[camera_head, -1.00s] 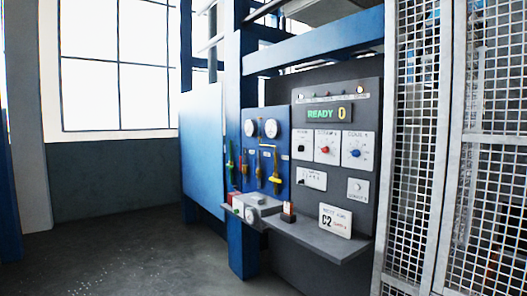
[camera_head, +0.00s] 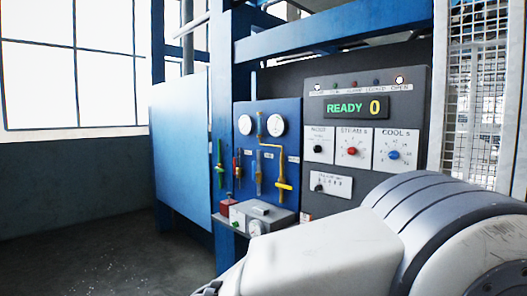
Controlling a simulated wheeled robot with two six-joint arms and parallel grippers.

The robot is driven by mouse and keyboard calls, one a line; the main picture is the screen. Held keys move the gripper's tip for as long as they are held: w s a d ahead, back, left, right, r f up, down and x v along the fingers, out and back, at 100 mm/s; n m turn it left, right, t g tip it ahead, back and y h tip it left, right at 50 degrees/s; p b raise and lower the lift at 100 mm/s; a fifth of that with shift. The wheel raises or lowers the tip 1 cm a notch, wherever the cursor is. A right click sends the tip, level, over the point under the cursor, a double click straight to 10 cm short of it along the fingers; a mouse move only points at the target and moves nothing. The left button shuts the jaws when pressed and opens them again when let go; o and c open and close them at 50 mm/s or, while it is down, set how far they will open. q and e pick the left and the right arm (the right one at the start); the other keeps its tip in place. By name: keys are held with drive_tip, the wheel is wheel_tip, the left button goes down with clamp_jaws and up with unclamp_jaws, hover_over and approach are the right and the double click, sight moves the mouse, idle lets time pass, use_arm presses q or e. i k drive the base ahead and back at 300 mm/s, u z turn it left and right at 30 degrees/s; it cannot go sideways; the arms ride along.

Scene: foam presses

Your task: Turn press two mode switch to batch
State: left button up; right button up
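The press control panel (camera_head: 414,133) is dark grey with a display (camera_head: 357,108) reading "READY 0" in green and yellow. Below the display, at left, is a white plate whose label seems to read "MODE", with a small black mode switch (camera_head: 318,149). Its pointer direction is too small to tell. A red knob (camera_head: 352,151) and a blue knob (camera_head: 393,155) sit to its right on their own plates. A large white and grey link of my arm fills the lower right and hides the lower panel. Neither gripper shows.
Another black knob (camera_head: 319,187) sits on a plate below the mode switch. A blue board (camera_head: 268,111) with gauges and coloured valve levers stands left. A shelf holds a grey box (camera_head: 262,214). A mesh fence (camera_head: 478,90) stands right; floor at left is clear.

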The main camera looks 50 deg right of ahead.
sight(317, 149)
drive_tip(key=i, duration=1.15)
drive_tip(key=z, duration=1.15)
drive_tip(key=i, duration=1)
drive_tip(key=z, duration=0.8)
